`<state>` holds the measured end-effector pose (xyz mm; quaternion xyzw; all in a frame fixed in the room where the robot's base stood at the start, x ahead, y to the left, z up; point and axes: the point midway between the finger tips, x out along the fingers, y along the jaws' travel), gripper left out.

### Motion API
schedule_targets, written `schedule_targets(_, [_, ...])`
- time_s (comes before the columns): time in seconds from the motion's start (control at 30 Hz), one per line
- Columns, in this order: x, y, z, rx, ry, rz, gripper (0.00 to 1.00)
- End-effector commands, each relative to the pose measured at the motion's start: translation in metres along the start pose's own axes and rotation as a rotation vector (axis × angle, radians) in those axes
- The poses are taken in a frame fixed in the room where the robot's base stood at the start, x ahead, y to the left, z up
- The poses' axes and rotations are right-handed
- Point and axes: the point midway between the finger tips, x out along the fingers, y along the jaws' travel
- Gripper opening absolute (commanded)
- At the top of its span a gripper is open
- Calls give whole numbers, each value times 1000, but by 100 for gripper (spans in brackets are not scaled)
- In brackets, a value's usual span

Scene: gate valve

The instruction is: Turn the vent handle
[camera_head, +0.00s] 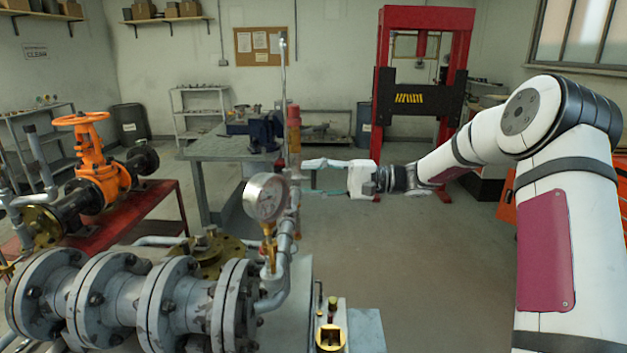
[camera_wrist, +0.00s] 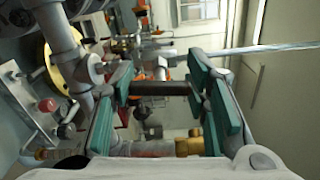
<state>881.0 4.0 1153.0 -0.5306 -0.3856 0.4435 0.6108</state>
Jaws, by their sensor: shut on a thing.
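The vent handle (camera_wrist: 160,88) appears to be the dark bar in the wrist view, crossing between the teal finger pads. My gripper (camera_wrist: 166,92) is shut on it, with one pad at each end of the visible bar. In the head view, my gripper (camera_head: 312,164) reaches in from the right to the upright vent pipe (camera_head: 294,215), just above and right of the round pressure gauge (camera_head: 266,198). The handle itself is hidden or too small to tell there. A red and yellow upright piece (camera_head: 294,130) stands just above my fingers.
Grey flanged pipework (camera_head: 130,300) fills the lower left. An orange gate valve (camera_head: 95,160) stands on a red bench (camera_head: 140,212) at left. A workbench with a vise (camera_head: 262,132) and a red press (camera_head: 425,85) stand behind. The floor right of the pipe is clear.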

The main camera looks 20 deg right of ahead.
Motion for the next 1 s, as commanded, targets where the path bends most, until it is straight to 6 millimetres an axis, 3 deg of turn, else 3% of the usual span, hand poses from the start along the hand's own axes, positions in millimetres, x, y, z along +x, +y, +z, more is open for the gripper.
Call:
schedule_targets(0.63, [0, 1, 0, -52, 0, 2, 14])
schedule_targets(0.67, [0, 1, 0, -52, 0, 2, 44])
schedule_targets(0.73, [0, 1, 0, -52, 0, 2, 60])
schedule_targets(1.0, [0, 1, 0, -53, 0, 1, 63])
